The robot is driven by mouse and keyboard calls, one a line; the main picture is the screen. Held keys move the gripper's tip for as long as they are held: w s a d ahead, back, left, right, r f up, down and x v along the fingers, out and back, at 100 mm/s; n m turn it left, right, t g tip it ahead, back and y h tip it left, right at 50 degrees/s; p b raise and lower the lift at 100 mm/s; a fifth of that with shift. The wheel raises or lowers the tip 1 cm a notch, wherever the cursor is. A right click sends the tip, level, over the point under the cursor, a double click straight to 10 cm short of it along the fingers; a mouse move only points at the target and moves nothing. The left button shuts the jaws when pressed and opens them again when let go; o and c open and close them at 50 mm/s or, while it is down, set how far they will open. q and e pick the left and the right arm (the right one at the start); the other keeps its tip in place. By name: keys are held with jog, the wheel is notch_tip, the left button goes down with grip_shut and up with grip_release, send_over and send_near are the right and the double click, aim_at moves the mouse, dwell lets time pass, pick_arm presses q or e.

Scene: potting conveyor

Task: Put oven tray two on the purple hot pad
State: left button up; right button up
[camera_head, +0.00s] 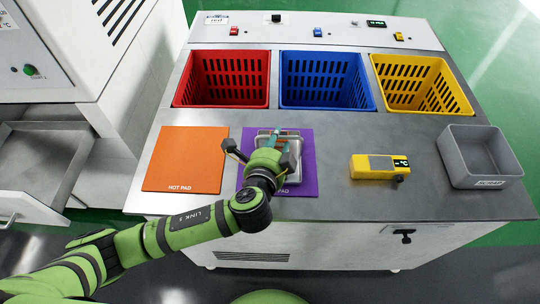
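A small metal tray (294,174) lies on the purple hot pad (308,165) at the middle front of the steel bench. Something teal and brown shows in it, too small to tell what. I cannot read a number on the tray. My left gripper (264,150) is over the tray's left part, its dark fingers spread wide, and hides much of the tray and the pad's label. I cannot tell whether the fingers touch the tray. My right gripper is not in view.
An orange hot pad (185,160) lies empty to the left. Red (225,101), blue (325,104) and yellow (464,102) baskets stand at the back. A yellow meter (360,168) and a grey scrap bin (458,168) are to the right. An open drawer (35,165) is at far left.

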pick_arm(q)
jog(key=b+v, duration=0.1)
jog(key=v, duration=1)
jog(key=shift+f, duration=0.1)
